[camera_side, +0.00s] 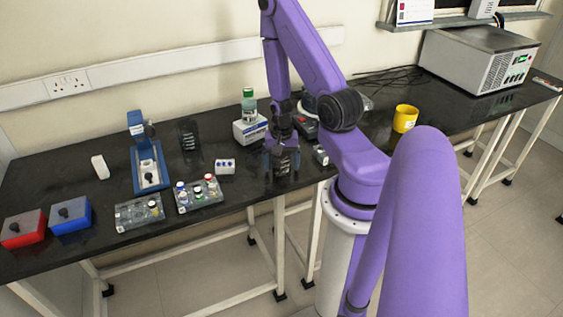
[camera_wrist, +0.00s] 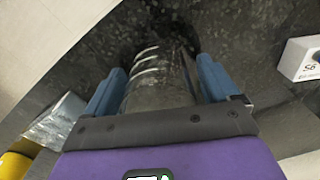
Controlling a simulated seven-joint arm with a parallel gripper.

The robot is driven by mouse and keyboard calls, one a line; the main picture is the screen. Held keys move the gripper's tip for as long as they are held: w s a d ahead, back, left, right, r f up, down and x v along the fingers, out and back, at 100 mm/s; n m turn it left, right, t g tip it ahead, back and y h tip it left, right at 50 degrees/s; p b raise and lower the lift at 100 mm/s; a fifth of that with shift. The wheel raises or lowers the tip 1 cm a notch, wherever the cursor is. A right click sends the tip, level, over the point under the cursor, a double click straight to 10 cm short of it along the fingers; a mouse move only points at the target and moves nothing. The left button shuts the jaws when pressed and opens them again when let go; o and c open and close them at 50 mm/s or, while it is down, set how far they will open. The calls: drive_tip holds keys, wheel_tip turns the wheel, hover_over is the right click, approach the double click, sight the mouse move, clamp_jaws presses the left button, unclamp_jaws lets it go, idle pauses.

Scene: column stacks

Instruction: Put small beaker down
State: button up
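The small beaker (camera_wrist: 160,82) is clear glass with white markings, seen in the wrist view between the two blue fingers of my gripper (camera_wrist: 162,88). The fingers lie close along both sides of it. In the side view the beaker (camera_side: 284,163) shows low between the fingers of my gripper (camera_side: 282,160), upright at the black bench top, near its front edge. I cannot tell whether its base touches the bench. Another dark, clear beaker (camera_side: 188,135) stands at the back of the bench.
A small white block (camera_side: 225,166) and a vial rack (camera_side: 198,193) lie to the left. A yellow cup (camera_side: 405,119) stands right. The front edge is close.

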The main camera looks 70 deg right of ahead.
drive_tip(key=shift+r, duration=0.1)
drive_tip(key=shift+r, duration=5.95)
drive_tip(key=w+a+r+n, duration=0.1)
drive_tip(key=a+r+n, duration=0.2)
drive_tip(key=a+n, duration=0.4)
drive_tip(key=w+a+r+n, duration=0.1)
drive_tip(key=a+r+n, duration=0.3)
drive_tip(key=a, duration=0.5)
drive_tip(key=s+a+r+n, duration=0.4)
drive_tip(key=s+a+n, duration=0.7)
drive_tip(key=n, duration=0.4)
drive_tip(key=shift+a+r, duration=0.15)
drive_tip(key=shift+r, duration=0.25)
